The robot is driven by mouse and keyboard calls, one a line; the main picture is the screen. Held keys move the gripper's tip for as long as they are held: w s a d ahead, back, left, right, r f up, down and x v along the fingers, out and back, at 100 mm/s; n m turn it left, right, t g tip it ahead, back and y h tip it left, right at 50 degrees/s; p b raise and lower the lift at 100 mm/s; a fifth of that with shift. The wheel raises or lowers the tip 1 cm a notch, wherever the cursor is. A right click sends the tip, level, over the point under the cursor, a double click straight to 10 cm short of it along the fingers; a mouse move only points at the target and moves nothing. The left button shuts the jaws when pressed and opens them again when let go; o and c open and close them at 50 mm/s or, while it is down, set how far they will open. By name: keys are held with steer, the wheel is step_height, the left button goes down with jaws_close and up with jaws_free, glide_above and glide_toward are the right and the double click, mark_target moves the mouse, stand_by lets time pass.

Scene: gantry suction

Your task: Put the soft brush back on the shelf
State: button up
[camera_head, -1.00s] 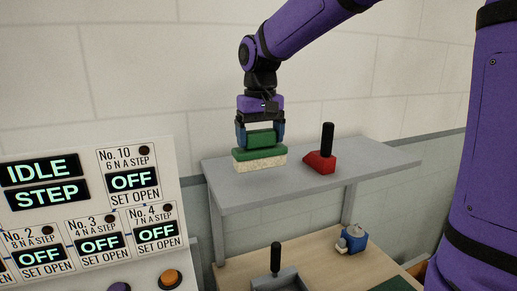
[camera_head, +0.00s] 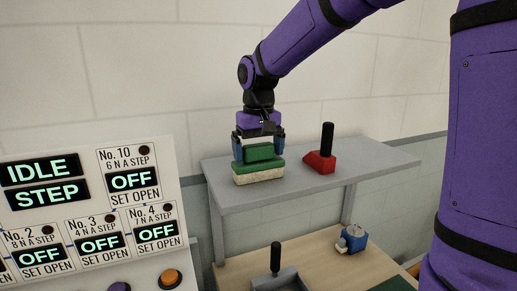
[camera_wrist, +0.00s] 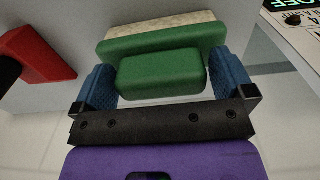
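The soft brush (camera_head: 260,175) has a green handle block on a green back and pale bristles. It stands bristles down on the left part of the grey shelf (camera_head: 225,195). It also shows in the wrist view, with its handle (camera_wrist: 160,75) nearest the camera. My gripper (camera_head: 259,155) is above it, with one blue finger on each side of the handle. In the wrist view the fingers (camera_wrist: 162,78) look slightly apart from the handle, with a thin gap on the right side. The gripper looks slightly open.
A red tool with a black upright handle (camera_head: 321,162) stands on the shelf to the right of the brush. Below are a blue-and-grey part (camera_head: 352,239) and a grey pan with a black handle (camera_head: 276,280) on a wooden table. A control panel (camera_head: 85,215) stands at left.

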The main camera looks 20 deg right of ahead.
steer(key=shift+r, duration=0.1)
step_height(320, 180, up, 12)
stand_by(0.6)
steer(key=s+d+f+t, duration=0.1)
steer(key=s+d+f, duration=0.1)
steer(key=s, duration=0.6)
steer(key=s+d+f+t, duration=0.2)
steer(key=s+f, duration=0.1)
steer(key=s, duration=0.5)
steer(key=s+d+f+t, duration=0.2)
steer(key=s+d+f, duration=0.1)
steer(key=s, duration=0.6)
steer(key=shift+f, duration=0.3)
